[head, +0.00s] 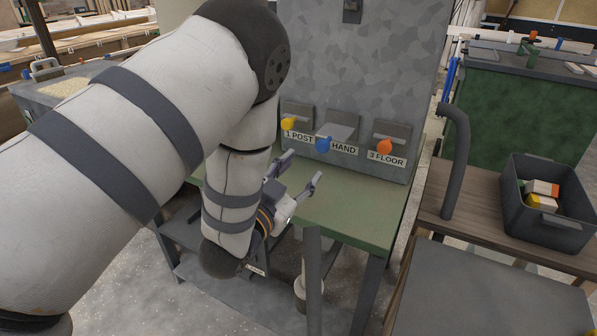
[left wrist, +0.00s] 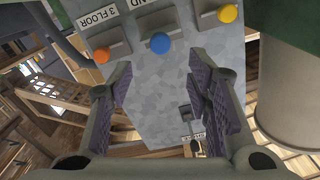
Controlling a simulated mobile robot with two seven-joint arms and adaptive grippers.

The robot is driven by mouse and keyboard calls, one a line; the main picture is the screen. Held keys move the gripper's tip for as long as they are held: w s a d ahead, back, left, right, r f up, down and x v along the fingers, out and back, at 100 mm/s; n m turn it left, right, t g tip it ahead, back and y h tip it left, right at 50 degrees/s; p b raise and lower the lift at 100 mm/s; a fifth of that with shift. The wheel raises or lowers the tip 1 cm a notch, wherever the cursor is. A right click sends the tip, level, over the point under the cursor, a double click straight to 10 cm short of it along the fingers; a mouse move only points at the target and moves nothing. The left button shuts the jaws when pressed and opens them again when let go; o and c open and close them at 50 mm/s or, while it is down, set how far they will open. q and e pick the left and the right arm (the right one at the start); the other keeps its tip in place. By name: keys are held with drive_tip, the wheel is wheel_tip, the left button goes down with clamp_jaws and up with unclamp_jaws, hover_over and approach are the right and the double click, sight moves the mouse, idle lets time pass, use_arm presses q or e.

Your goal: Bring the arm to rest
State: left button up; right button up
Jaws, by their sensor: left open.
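My left arm (head: 170,110) comes in from the left and fills much of the head view. My left gripper (head: 302,168) is open and empty, its fingers apart above the green table, in front of the grey panel (head: 360,60). The panel carries a yellow knob (head: 288,123) at "1 POST", a blue knob (head: 323,145) at "HAND" and an orange knob (head: 384,147) at "3 FLOOR". In the left wrist view the open fingers (left wrist: 160,105) frame the panel, with the blue knob (left wrist: 160,43) beyond them. The gripper appears apart from the knobs. My right gripper is not in view.
The green table (head: 345,205) stands under the panel. A dark bin (head: 548,215) with several small boxes sits on a wooden bench (head: 470,215) at the right. A grey curved pipe (head: 457,165) rises beside the table. A green container (head: 520,105) is behind.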

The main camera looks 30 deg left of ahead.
use_arm(q)
drive_tip(key=s+d+f+n+g+p, duration=0.1)
drive_tip(key=s+d+f+n+g, duration=0.1)
drive_tip(key=s+f+g, duration=1.25)
drive_tip(key=s+d+f+g, duration=0.1)
drive_tip(key=s+f+g, duration=0.1)
drive_tip(key=s, duration=0.8)
drive_tip(key=s+d+f+n+g+p, duration=0.1)
drive_tip(key=s+f, duration=0.3)
drive_tip(key=s, duration=0.6)
drive_tip(key=s+d+f+g+h, duration=0.1)
drive_tip(key=s+f+g, duration=0.2)
drive_tip(key=s, duration=0.7)
drive_tip(key=shift+d+f, duration=0.3)
drive_tip(key=shift+f, duration=0.25)
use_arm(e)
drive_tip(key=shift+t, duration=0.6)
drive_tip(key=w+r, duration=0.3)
use_arm(q)
drive_tip(key=shift+w, duration=0.15)
drive_tip(key=shift+n, duration=0.3)
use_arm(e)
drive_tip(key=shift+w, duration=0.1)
